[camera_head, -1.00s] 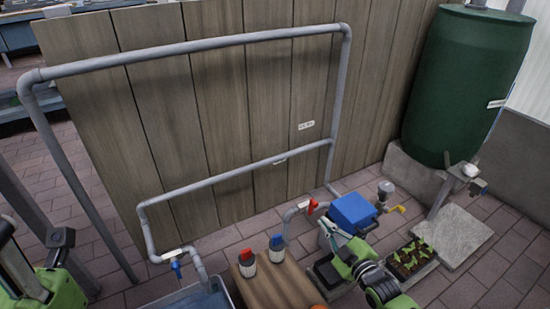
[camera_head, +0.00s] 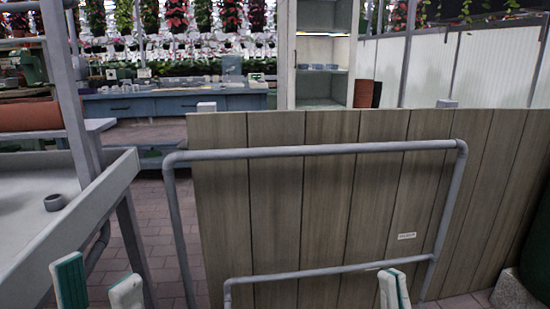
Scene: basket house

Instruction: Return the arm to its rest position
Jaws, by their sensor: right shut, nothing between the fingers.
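My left gripper (camera_head: 97,278) shows at the bottom left of the head view. Its two pale fingers with teal pads point up and stand well apart, with nothing seen between them. My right gripper (camera_head: 393,284) shows at the bottom edge, right of centre. Its two fingers point up, lie close together and hold nothing. The rest of both arms is below the frame.
A wooden plank fence (camera_head: 330,215) with a grey pipe frame (camera_head: 310,151) stands ahead. A grey tray table (camera_head: 100,205) with a small cup (camera_head: 54,202) is at the left. Behind are a blue bench (camera_head: 170,104) and a shelf cabinet (camera_head: 324,90).

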